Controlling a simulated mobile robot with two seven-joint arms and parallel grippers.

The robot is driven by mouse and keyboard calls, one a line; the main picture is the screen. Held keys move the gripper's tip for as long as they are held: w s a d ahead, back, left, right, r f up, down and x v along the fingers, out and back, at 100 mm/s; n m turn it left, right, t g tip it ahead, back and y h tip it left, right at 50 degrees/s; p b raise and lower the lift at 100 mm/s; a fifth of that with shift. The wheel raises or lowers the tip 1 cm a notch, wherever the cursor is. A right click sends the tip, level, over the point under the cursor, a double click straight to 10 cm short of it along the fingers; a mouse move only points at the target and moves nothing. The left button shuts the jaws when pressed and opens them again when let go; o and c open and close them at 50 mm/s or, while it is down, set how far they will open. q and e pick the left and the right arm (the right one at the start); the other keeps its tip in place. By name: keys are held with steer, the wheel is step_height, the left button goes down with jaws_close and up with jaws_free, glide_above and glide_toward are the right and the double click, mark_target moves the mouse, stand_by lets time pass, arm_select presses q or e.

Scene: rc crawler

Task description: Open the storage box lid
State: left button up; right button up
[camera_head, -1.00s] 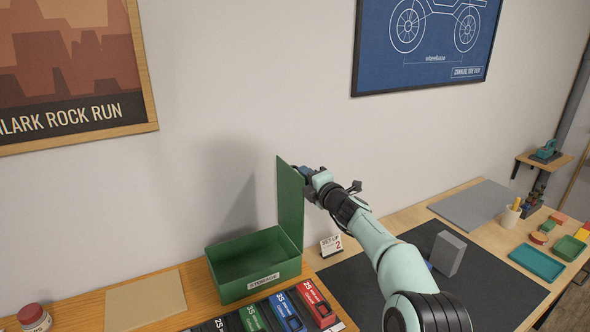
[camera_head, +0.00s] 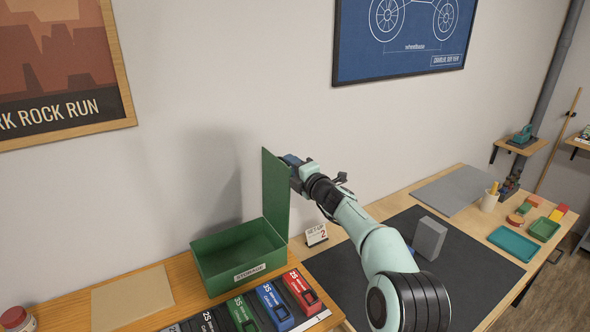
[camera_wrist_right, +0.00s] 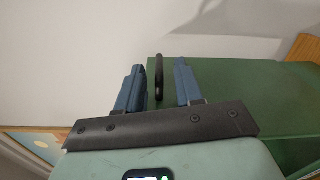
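The green storage box (camera_head: 250,272) stands on the wooden bench with its inside in view. Its green lid (camera_head: 275,197) stands upright along the box's right side, and part of it also shows in the right wrist view (camera_wrist_right: 245,85). My right gripper (camera_head: 291,161) is at the upper part of the lid, on the side away from the box. In the wrist view its two blue fingers (camera_wrist_right: 157,86) are apart, with a dark handle (camera_wrist_right: 158,75) between them and gaps on both sides. My left gripper is not in view.
Several coloured battery packs (camera_head: 275,303) lie in front of the box. A set-up card (camera_head: 316,235) stands to its right. A grey block (camera_head: 429,238) stands on the dark mat (camera_head: 470,268). A tan board (camera_head: 132,298) lies to the left. The wall is close behind.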

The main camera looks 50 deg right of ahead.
arm_select(q)
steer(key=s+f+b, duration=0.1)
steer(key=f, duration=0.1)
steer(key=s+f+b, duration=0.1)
steer(key=b, duration=0.1)
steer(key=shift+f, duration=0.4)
arm_select(e)
steer(key=v, duration=1.3)
steer(key=shift+s, duration=0.2)
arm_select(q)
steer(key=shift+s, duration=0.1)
